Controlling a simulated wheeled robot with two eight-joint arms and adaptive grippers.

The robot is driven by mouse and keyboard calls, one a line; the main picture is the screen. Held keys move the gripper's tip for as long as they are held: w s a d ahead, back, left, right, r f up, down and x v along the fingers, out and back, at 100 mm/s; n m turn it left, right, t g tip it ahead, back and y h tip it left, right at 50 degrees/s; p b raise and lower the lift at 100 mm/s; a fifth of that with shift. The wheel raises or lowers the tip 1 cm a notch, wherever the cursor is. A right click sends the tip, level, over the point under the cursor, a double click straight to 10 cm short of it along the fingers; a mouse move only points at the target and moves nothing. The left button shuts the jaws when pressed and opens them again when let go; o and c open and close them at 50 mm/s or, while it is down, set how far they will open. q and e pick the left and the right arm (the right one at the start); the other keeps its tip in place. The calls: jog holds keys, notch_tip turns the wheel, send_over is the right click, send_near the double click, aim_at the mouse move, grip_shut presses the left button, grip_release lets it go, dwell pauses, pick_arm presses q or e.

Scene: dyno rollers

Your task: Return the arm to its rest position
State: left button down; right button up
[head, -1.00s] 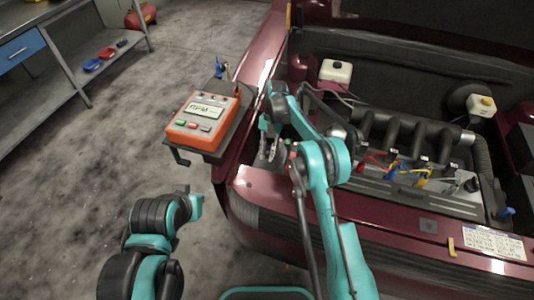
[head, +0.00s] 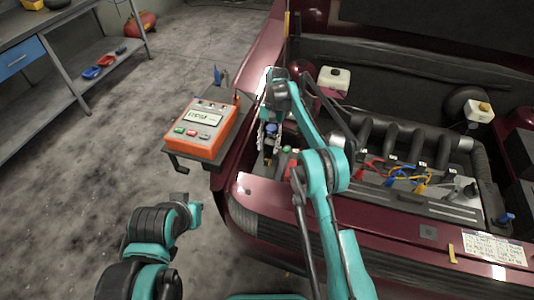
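My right arm (head: 318,175) reaches up from the bottom middle over the front edge of the open engine bay. Its gripper (head: 269,138) hangs fingers down at the left side of the bay. The fingers look apart, with a blue-topped part (head: 270,128) showing between or behind them; I see nothing clearly gripped.
An orange meter (head: 193,132) with a display sits on a dark stand beside the car's left fender. The maroon front panel (head: 370,225) and engine (head: 400,135) with coloured leads lie right. A workbench (head: 60,50) stands upper left. The floor between is clear.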

jog(key=shift+w+r, duration=0.15)
jog(key=shift+r, duration=0.15)
